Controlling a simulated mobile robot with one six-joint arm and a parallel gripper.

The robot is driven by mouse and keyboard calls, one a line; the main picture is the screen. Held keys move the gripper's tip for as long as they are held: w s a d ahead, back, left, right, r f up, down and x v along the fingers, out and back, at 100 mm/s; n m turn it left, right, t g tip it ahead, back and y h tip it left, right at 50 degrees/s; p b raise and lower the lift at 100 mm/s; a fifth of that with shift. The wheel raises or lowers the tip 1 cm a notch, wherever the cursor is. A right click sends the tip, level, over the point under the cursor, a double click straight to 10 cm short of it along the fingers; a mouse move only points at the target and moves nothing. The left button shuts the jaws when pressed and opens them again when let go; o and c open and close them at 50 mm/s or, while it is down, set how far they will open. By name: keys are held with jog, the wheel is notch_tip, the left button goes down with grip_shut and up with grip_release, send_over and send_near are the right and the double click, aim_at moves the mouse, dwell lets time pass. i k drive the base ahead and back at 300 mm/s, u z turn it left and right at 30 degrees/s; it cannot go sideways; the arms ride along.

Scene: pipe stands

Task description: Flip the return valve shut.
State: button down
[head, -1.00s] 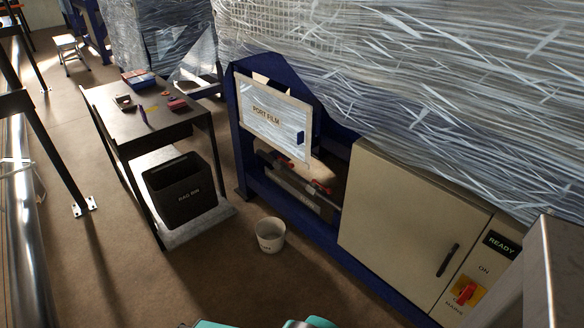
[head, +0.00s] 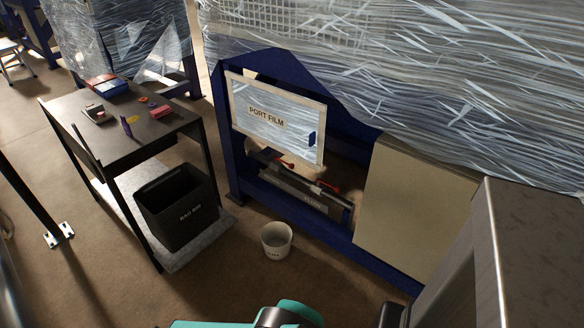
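Two red valve handles show low in the opening of the blue-framed machine, one at the left (head: 281,161) and one at the right (head: 327,186). They sit on a grey bar (head: 300,191) below the hinged "PORT FILM" window (head: 277,117). The bar's label is too small to read. I cannot tell which handle is the return valve, or clearly which way each lever is turned. Teal and dark parts of my arm show at the bottom edge, well short of the valves. My gripper's fingers are not visible.
A white bucket (head: 277,241) stands on the floor before the machine. A black rag bin (head: 178,207) stands under the dark table (head: 150,134) at left. A beige cabinet (head: 410,215) closes the machine's right side. Brown floor is open around the bucket.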

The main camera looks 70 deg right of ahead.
aim_at(291, 166)
jog(key=i, duration=1.15)
jog(key=z, duration=4.6)
jog(key=i, duration=0.1)
jog(key=u, duration=3)
